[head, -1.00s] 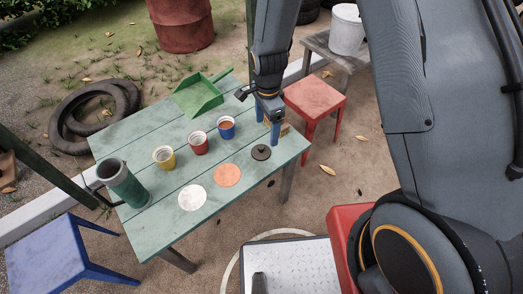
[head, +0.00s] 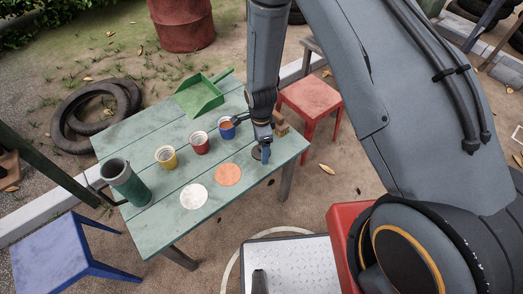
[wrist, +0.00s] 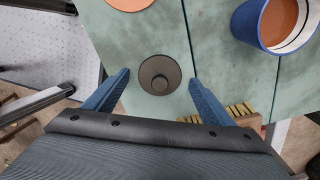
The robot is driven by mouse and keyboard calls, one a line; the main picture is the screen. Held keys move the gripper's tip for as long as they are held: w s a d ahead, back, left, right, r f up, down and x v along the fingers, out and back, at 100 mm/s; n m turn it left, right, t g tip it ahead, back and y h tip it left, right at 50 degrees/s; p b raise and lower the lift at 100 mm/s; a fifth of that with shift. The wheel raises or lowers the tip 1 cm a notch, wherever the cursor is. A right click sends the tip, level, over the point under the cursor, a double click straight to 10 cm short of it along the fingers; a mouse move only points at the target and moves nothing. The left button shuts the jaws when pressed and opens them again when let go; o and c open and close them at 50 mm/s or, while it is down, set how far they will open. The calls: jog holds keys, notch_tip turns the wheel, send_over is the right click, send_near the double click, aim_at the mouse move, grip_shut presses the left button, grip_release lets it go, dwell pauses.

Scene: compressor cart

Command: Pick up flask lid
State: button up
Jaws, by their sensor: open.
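The flask lid (wrist: 160,75) is a dark round disc with a knob, lying on the green table. In the wrist view it sits between and just beyond the two blue fingertips of my gripper (wrist: 160,78). My gripper is open and empty, with a finger on each side of the lid. In the head view my gripper (head: 262,152) is low over the table's right end and hides most of the lid (head: 256,152). The green flask (head: 125,182) stands open at the table's left end.
Blue (head: 227,128), red (head: 200,142) and yellow (head: 166,157) cups stand in a row. A white disc (head: 194,197) and an orange disc (head: 228,174) lie flat. A brush (head: 282,127) lies close to my gripper. A green dustpan (head: 199,96) is at the back.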

jog(key=shift+f, duration=0.3)
jog(key=c, duration=1.1)
jog(key=shift+r, duration=0.1)
